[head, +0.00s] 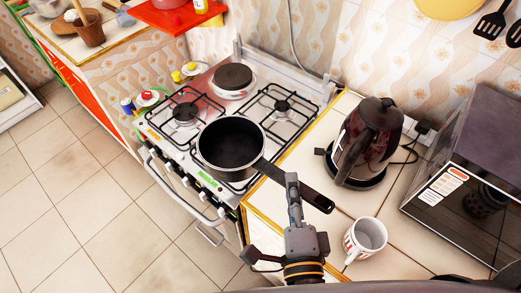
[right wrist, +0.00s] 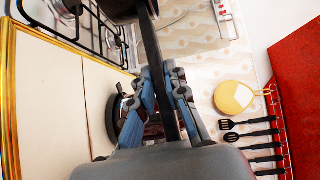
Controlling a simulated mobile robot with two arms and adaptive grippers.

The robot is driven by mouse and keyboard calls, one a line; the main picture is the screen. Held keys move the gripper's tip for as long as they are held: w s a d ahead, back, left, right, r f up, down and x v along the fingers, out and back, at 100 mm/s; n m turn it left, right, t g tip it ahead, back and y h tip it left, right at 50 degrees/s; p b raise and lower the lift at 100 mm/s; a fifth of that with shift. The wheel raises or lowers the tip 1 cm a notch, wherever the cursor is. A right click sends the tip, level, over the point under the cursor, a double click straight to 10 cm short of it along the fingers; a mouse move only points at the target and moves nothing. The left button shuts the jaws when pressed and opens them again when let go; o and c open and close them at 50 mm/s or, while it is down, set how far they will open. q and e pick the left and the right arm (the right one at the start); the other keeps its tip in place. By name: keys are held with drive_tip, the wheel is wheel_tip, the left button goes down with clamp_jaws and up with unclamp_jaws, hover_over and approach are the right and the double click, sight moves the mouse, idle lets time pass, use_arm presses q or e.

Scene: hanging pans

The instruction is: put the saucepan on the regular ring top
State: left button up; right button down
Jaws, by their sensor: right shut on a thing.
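The black saucepan (head: 228,151) is over the front right part of the stove (head: 218,106) in the head view and hides what is beneath it. I cannot tell whether its base touches the stove. Its opening faces up and it looks empty. My right gripper (head: 292,181) is shut on its long black handle, which shows between the fingers in the right wrist view (right wrist: 155,55). Two gas rings show uncovered, one at the left (head: 185,112) and one at the right rear (head: 282,106). A solid dark hotplate (head: 233,77) is at the rear. My left gripper is out of view.
A dark kettle (head: 369,140) and a patterned mug (head: 365,238) stand on the counter right of the stove, near my right arm. A microwave (head: 465,190) is farther right. Small jars and a can (head: 128,106) stand at the stove's left end.

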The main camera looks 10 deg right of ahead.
drive_tip(key=w+f+b, duration=0.1)
drive_tip(key=w+f, duration=0.5)
drive_tip(key=w+f+b, duration=0.1)
drive_tip(key=w+f, duration=0.5)
drive_tip(key=w, duration=0.1)
drive_tip(key=shift+w+d+f, duration=0.1)
drive_tip(key=shift+w+f, duration=0.1)
drive_tip(key=shift+f, duration=0.05)
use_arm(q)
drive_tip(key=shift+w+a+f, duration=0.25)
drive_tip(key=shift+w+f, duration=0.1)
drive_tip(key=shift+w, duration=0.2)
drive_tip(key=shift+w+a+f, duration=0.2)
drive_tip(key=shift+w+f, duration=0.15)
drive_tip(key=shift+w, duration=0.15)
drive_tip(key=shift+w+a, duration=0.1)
